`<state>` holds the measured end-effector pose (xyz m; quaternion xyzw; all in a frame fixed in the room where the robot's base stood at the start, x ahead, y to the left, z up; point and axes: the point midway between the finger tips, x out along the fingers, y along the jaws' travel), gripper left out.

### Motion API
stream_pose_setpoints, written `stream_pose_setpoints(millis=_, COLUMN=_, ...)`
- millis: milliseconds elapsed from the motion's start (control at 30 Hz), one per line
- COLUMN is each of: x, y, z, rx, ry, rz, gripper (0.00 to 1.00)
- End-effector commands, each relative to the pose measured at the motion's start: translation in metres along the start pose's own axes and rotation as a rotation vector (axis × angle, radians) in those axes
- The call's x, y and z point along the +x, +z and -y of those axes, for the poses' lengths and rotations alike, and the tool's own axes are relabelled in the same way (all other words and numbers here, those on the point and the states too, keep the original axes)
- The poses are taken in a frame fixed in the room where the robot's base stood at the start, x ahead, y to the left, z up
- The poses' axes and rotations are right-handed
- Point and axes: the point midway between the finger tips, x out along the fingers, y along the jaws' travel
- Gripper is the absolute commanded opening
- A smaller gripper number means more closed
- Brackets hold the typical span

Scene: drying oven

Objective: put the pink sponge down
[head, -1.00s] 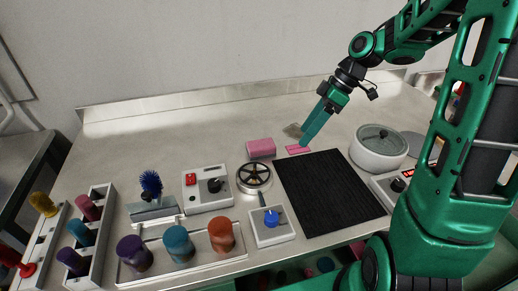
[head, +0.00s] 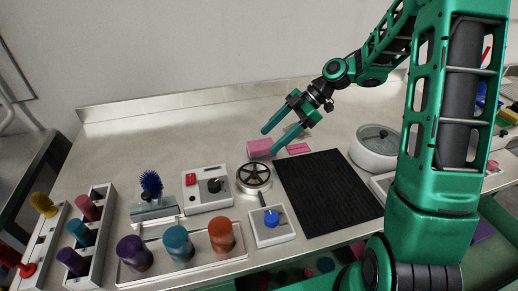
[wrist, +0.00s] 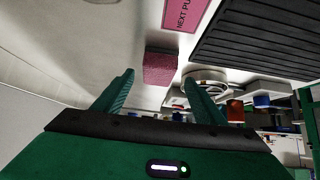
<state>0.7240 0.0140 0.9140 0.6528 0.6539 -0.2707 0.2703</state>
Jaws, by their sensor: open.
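The pink sponge (head: 259,148) is a small block lying on the metal bench, left of a flat pink label (head: 299,149). My gripper (head: 269,141) is open and empty, its two fingers apart and pointing down-left at the sponge. In the wrist view the sponge (wrist: 160,68) lies beyond the fingertips, roughly in line with the gap between them. The pink label (wrist: 186,12) shows behind it with part of its lettering cut off. I cannot tell exactly how far the fingertips are from the sponge.
A black ribbed mat (head: 330,192) lies in front of the label. A round valve wheel (head: 254,177) stands in front of the sponge. A switch box (head: 207,189) is to the left and a white lidded pot (head: 377,148) to the right. The bench behind the sponge is clear.

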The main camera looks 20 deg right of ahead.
Motion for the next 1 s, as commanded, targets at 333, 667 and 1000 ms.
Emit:
stream_pose_setpoints(millis=333, x=0.043, y=-0.007, z=-0.004, rx=0.0, ry=-0.002, rz=-0.001, gripper=0.65)
stream_pose_setpoints(millis=667, x=0.05, y=-0.007, z=-0.004, rx=0.0, ry=0.0, rz=0.0, gripper=0.65)
stream_pose_setpoints(millis=1000, x=0.05, y=-0.007, z=-0.004, rx=0.0, ry=0.0, rz=0.0, gripper=0.18)
